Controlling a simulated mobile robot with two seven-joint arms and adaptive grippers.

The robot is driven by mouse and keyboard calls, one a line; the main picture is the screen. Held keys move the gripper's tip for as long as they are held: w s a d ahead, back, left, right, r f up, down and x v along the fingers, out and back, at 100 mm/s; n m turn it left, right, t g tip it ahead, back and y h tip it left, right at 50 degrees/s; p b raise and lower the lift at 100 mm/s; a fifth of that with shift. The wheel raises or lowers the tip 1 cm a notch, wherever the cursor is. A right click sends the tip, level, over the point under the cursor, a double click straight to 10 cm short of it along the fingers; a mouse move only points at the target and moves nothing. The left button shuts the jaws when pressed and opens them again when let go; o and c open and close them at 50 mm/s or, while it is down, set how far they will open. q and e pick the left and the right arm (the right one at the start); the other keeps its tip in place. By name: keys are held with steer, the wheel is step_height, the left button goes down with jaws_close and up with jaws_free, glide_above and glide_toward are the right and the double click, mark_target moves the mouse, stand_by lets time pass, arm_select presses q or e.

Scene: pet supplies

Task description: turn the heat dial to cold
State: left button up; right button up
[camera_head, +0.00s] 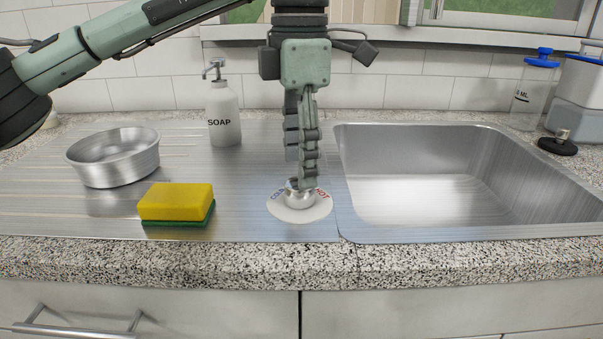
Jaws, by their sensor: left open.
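The heat dial is a small metal knob (299,196) on a round white plate (300,211) set in the steel drainboard, left of the sink. The plate has blue "COLD" lettering on its left, partly hidden, and red "HOT" lettering on its right. My left gripper (302,184) comes down from above with its fingers pointing at the knob. It is open, and its fingertips are at the knob's top; the fingers hide part of it, and I cannot tell whether they touch it. My right gripper is not in view.
A yellow and green sponge (176,203), a metal bowl (112,160) and a white soap bottle (224,118) stand on the drainboard to the left. The empty sink basin (430,200) is to the right. A blue-capped bottle (532,92) and a container (578,95) stand at the back right.

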mark_target(300, 192)
arm_select(q)
steer(key=shift+f, duration=1.5)
steer(key=shift+c, duration=0.5)
steer(key=c, duration=1.1)
steer(key=shift+o, duration=0.2)
